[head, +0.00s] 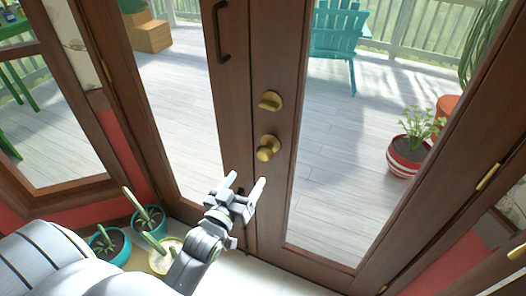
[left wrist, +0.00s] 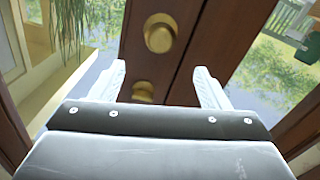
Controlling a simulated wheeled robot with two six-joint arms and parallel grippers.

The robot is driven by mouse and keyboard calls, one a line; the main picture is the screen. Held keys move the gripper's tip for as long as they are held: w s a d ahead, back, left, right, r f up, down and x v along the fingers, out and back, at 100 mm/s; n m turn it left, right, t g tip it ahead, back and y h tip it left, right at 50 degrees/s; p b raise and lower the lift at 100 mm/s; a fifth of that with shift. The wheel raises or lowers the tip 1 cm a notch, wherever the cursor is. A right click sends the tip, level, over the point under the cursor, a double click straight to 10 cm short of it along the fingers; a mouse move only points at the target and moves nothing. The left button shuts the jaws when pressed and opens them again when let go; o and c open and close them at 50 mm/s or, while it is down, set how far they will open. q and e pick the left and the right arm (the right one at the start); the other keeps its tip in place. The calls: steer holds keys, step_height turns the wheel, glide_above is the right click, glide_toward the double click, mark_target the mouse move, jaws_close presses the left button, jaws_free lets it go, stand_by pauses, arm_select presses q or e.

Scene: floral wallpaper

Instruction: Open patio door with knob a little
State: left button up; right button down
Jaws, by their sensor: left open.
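The patio door (head: 283,195) has a brown wooden frame, a long glass pane and a round brass knob (head: 267,148) near its left edge. A smaller brass lock (head: 270,101) sits above the knob. The door looks closed against the brown leaf on its left. My left gripper (head: 246,182) is open and empty, below and slightly left of the knob, apart from it. In the left wrist view two brass fittings show beyond the spread fingers (left wrist: 160,85); the larger one seems to be the knob (left wrist: 160,32). My right gripper is not in view.
The left leaf has a dark pull handle (head: 220,32). Potted succulents (head: 148,218) stand on the floor beside my left arm. Beyond the glass are a plank deck (head: 340,150), a teal chair (head: 338,40) and a red-striped pot (head: 405,158). Brass hinges (head: 488,176) line the door's right side.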

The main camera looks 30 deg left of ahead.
mark_target(262, 156)
arm_select(q)
steer(key=w, duration=1.2)
steer(key=shift+w+a, duration=0.1)
steer(key=shift+a, duration=0.3)
steer(key=c, duration=1.4)
steer(key=shift+f, duration=0.1)
